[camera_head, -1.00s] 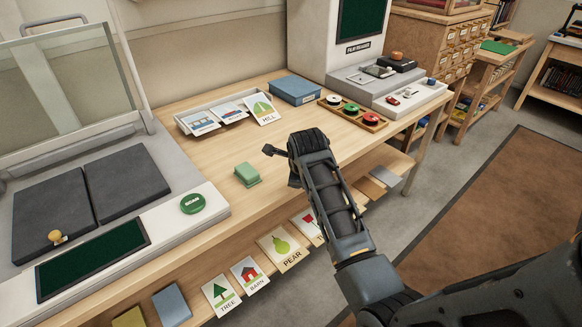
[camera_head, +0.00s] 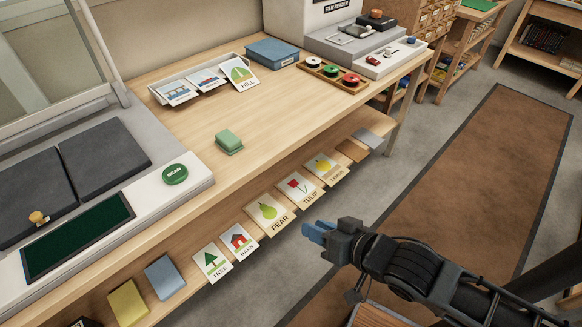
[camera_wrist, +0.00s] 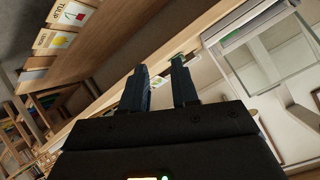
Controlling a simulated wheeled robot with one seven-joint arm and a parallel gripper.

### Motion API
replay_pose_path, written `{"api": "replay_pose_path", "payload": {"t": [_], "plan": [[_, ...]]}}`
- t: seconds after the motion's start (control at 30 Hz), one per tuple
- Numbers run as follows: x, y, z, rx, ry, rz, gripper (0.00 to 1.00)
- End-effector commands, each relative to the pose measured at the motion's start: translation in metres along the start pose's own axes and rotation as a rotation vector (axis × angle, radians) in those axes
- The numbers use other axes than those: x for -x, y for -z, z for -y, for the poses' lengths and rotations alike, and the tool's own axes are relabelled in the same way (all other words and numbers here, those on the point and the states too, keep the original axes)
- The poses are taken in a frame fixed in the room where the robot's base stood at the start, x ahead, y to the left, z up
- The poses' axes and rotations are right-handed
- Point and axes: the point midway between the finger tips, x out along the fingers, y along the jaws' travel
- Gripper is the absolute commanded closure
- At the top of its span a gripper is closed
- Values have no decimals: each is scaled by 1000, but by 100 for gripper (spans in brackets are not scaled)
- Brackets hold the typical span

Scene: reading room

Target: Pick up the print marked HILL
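The print marked HILL (camera_head: 240,72), a white card with a green hill, leans at the right end of a pale tray (camera_head: 158,97) at the back of the wooden table. Two other picture cards stand left of it in the tray. My gripper (camera_head: 314,232) is off the table's front side, right of the PEAR card and well away from the HILL print. In the wrist view my gripper (camera_wrist: 165,80) has its two fingers apart with nothing between them. I cannot make out the HILL print in the wrist view.
A green block (camera_head: 229,141) sits mid-table. A blue box (camera_head: 271,53) and a tray of coloured reels (camera_head: 333,75) stand right of the HILL print. Several cards, including PEAR (camera_head: 268,212), line the lower front shelf. The table middle is mostly clear.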

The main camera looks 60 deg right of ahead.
Motion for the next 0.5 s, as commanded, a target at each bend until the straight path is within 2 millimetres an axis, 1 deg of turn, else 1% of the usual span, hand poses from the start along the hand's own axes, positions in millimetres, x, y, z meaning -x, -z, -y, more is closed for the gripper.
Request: {"api": "replay_pose_path", "payload": {"t": [0.03, 0.17, 0.2, 0.27, 0.3, 0.4, 0.5], "plan": [[22, -7, 6, 65, 34, 3, 71], [72, -14, 30, 235, 133, -22, 71], [88, -15, 36, 284, 160, -33, 71], [111, -14, 47, 351, 198, -54, 71], [126, -13, 54, 393, 221, -69, 71], [157, -7, 69, 480, 265, -109, 71], [181, -1, 81, 544, 293, -146, 71]]}}
